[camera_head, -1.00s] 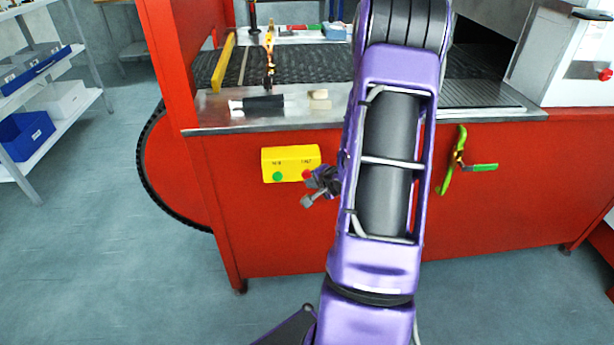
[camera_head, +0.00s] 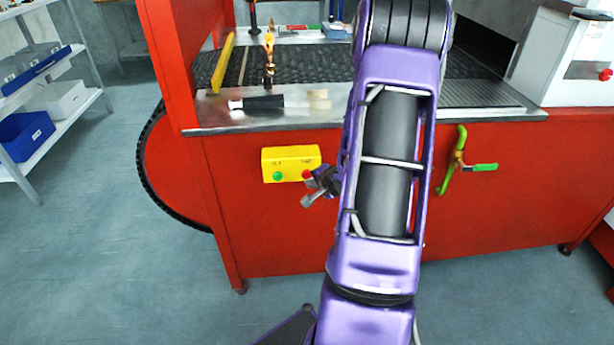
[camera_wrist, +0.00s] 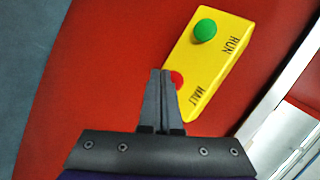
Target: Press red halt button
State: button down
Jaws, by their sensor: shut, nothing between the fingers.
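The yellow button box (camera_head: 291,159) is on the red front panel of the machine. It carries a green button (camera_head: 278,176) marked RUN and the red halt button (camera_head: 307,174) at its right end. In the wrist view the box (camera_wrist: 213,65) is tilted, with the green button (camera_wrist: 205,30) at the top and the red button (camera_wrist: 178,79) partly hidden behind my fingertips. My gripper (camera_wrist: 161,72) is shut and empty, its tips over the red button's left side. In the head view my gripper (camera_head: 311,185) is beside the red button. I cannot tell whether the tips touch it.
The red machine front (camera_head: 270,230) surrounds the box. A green-handled valve (camera_head: 460,160) is to the right, beyond my arm. Floor is clear at left.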

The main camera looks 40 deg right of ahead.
jog(key=shift+w+d+p, duration=0.2)
jog(key=shift+w+p, duration=0.2)
jog(key=shift+w+d+p, duration=0.25)
jog(key=shift+w+p, duration=0.05)
jog(key=shift+w, duration=0.1)
dwell(0.8)
dwell(0.3)
jog(key=shift+s+a, duration=0.45)
jog(key=shift+s, duration=0.3)
jog(key=shift+s+a, duration=0.45)
jog(key=shift+s, duration=0.25)
jog(key=shift+s+a, duration=0.4)
jog(key=shift+s, duration=0.35)
jog(key=shift+s+a, duration=0.45)
jog(key=shift+s, duration=0.25)
